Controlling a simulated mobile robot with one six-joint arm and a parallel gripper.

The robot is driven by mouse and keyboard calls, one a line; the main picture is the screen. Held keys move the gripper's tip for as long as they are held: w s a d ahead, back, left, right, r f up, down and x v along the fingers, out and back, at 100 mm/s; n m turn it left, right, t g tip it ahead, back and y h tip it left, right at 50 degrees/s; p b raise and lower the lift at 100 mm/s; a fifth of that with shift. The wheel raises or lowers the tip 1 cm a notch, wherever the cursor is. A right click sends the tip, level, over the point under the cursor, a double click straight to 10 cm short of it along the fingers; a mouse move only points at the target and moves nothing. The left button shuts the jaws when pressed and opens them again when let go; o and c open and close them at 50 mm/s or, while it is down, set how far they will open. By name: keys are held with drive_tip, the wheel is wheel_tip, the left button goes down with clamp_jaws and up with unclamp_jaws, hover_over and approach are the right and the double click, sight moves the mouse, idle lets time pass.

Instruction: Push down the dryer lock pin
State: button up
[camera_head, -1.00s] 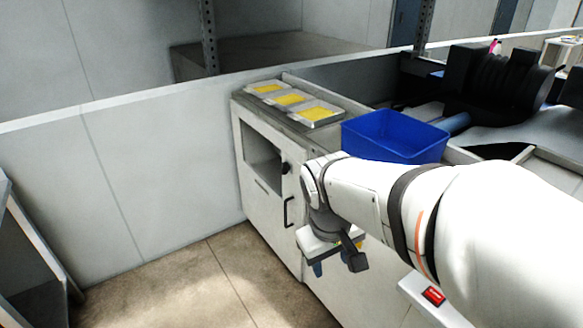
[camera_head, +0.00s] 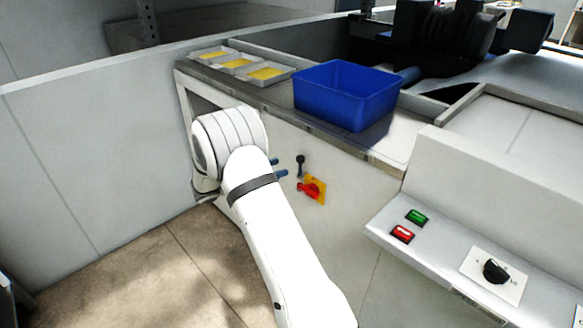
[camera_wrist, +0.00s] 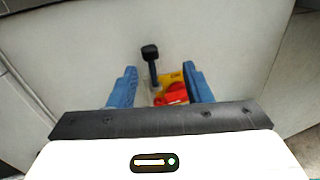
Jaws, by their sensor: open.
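A black-headed pin on a thin stem, which looks like the lock pin (camera_head: 300,160), stands out from the white cabinet front (camera_head: 345,185). It also shows in the wrist view (camera_wrist: 150,53), near the image centre, upright, its head beyond the fingertips. My gripper (camera_head: 280,168) is open and its blue fingers point at the cabinet. In the wrist view the fingers (camera_wrist: 159,70) are apart on either side of the pin's stem, with nothing held. I cannot tell how far the fingers are from the panel. My arm hides part of the cabinet in the head view.
A red rotary switch on a yellow plate (camera_head: 313,190) sits just below the pin and shows between the fingers (camera_wrist: 172,93). A blue bin (camera_head: 345,95) and yellow-filled trays (camera_head: 235,64) stand on top. A control panel with green and red buttons (camera_head: 402,233) juts out at right.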

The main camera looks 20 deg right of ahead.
sight(300, 164)
drive_tip(key=w+d+f, duration=0.1)
drive_tip(key=w+d, duration=0.1)
drive_tip(key=d, duration=0.5)
drive_tip(key=shift+d+n+t, duration=0.2)
drive_tip(key=shift+n+t, duration=0.1)
drive_tip(key=shift+n, duration=0.1)
drive_tip(key=shift+c, duration=0.6)
drive_tip(key=shift+f, duration=0.1)
clamp_jaws()
